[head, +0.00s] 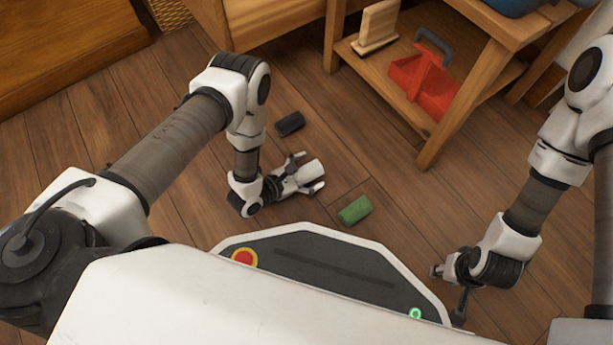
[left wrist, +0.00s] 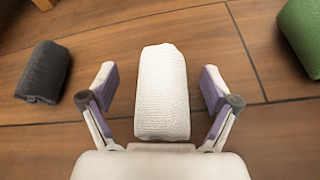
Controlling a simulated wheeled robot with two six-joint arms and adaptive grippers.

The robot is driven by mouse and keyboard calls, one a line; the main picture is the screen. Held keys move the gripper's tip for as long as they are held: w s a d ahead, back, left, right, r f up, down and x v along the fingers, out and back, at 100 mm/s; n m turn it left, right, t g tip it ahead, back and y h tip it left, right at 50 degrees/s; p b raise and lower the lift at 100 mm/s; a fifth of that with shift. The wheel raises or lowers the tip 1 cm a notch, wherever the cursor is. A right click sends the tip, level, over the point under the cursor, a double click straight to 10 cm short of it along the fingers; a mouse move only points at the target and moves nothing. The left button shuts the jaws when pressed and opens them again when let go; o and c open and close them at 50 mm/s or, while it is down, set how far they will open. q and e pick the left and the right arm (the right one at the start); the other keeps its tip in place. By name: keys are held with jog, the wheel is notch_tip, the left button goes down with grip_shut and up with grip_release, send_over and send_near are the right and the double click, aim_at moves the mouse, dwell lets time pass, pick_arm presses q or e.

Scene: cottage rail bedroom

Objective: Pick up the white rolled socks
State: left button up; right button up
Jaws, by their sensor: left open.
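The white rolled socks (head: 312,173) lie on the wooden floor. In the left wrist view the white socks (left wrist: 162,92) sit between the two fingers of my left gripper (left wrist: 158,90), with a gap showing on each side. My left gripper (head: 306,173) is open around the socks and low over the floor in the head view. My right gripper (head: 449,290) is at the lower right, away from the socks; whether its fingers are open or shut does not show clearly.
A dark grey roll (head: 290,124) lies behind the socks and a green roll (head: 355,210) lies to their right. A wooden shelf unit (head: 437,140) at the upper right holds a red caddy (head: 425,78). Floor between the rolls and shelf is clear.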

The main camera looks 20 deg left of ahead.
pick_arm(q)
jog(key=shift+w+d, duration=0.1)
jog(key=shift+w, duration=0.1)
jog(key=c, duration=1.2)
